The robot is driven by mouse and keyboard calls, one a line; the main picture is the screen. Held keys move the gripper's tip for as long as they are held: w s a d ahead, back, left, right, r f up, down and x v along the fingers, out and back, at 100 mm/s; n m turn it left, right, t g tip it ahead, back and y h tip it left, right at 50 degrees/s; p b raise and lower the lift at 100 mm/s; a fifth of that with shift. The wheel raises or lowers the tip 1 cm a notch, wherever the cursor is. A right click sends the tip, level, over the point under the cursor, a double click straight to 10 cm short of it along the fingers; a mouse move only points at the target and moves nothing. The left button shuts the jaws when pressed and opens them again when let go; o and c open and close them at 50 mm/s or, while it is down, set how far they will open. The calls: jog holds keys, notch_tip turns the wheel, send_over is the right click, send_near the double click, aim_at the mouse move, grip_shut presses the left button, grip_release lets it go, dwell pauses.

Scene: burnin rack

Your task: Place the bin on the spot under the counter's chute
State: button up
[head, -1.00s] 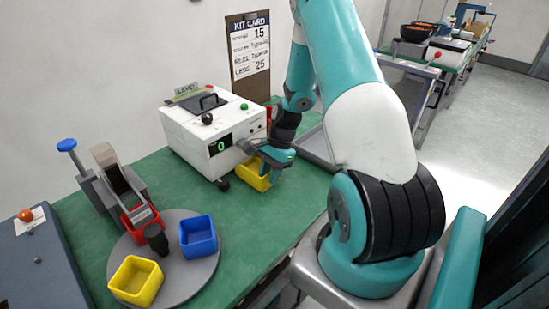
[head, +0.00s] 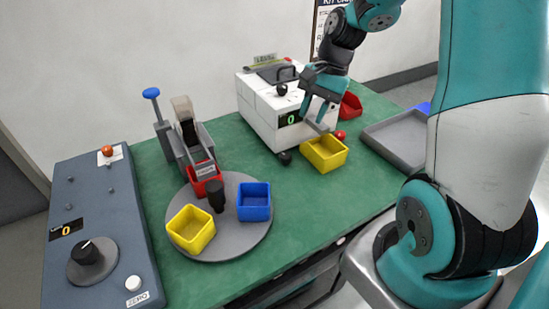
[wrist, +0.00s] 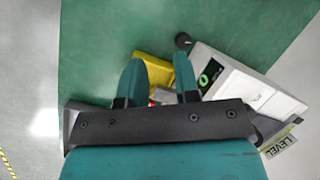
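The counter (head: 284,107) is a white box with a green 0 on its display. Its grey chute (head: 318,126) sticks out at the front right. A yellow bin (head: 323,153) stands upright and looks empty on the green table, beneath or just in front of the chute; exact alignment is unclear. My gripper (head: 313,114) is above the bin, close to the chute, fingers apart and holding nothing. In the wrist view, the open gripper (wrist: 158,62) shows with the yellow bin (wrist: 152,68) beyond and partly hidden by the fingers.
A grey turntable (head: 235,242) carries another yellow bin (head: 191,229), a blue bin (head: 254,201) and a red bin (head: 205,178) below a dispenser. A grey tray (head: 402,138) lies right, a red bin (head: 351,106) behind the counter's right side. A control panel (head: 98,235) stands left.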

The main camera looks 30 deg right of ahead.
jog(key=s+a+r+n, duration=0.3)
jog(key=a+n, duration=0.1)
jog(key=a, duration=0.3)
jog(key=s+a+r+n, duration=0.3)
jog(key=a+n, duration=0.2)
jog(key=a, duration=0.3)
jog(key=s+a+r+n, duration=0.3)
jog(key=s+a+n, duration=0.5)
jog(key=s, duration=0.3)
jog(key=shift+s+a+n, duration=0.2)
jog(key=shift+s+n, duration=0.1)
jog(key=shift+n, duration=0.5)
